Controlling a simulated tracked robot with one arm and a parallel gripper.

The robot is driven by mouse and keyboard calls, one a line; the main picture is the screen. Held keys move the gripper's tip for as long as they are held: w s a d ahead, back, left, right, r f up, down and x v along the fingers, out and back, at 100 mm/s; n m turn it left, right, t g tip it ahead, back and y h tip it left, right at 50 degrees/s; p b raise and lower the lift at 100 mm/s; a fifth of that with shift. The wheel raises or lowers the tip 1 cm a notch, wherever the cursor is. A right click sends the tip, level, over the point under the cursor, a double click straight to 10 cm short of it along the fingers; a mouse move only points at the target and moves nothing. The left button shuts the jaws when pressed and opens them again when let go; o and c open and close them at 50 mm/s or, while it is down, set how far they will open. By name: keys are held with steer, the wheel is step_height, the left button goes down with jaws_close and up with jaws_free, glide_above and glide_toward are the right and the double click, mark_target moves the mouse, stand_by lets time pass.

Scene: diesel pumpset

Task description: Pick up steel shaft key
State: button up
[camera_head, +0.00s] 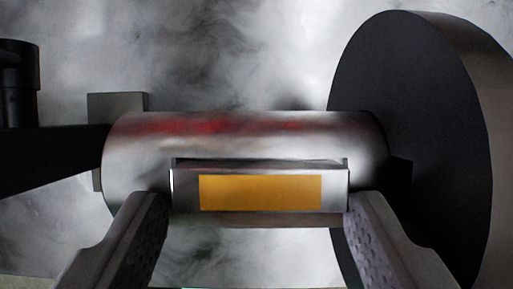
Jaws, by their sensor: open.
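The steel shaft key (260,192) is a shiny rectangular bar with an orange patch on its face. It lies lengthwise on the front of a horizontal steel shaft (240,138), and appears set in a slot there. My gripper (257,203) is open, with one finger near the left end of the key and the other near the right end. The fingertips look close to the ends in the picture, but I cannot tell whether they touch or how far in front they are. Nothing is between the fingers except the key's view.
A large dark wheel (410,130) stands at the right end of the shaft. A grey block (118,101) sits behind the shaft's left end, and a dark arm-like part (50,160) reaches in from the left. The background is smoky grey.

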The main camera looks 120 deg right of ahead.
steer(key=c, duration=0.7)
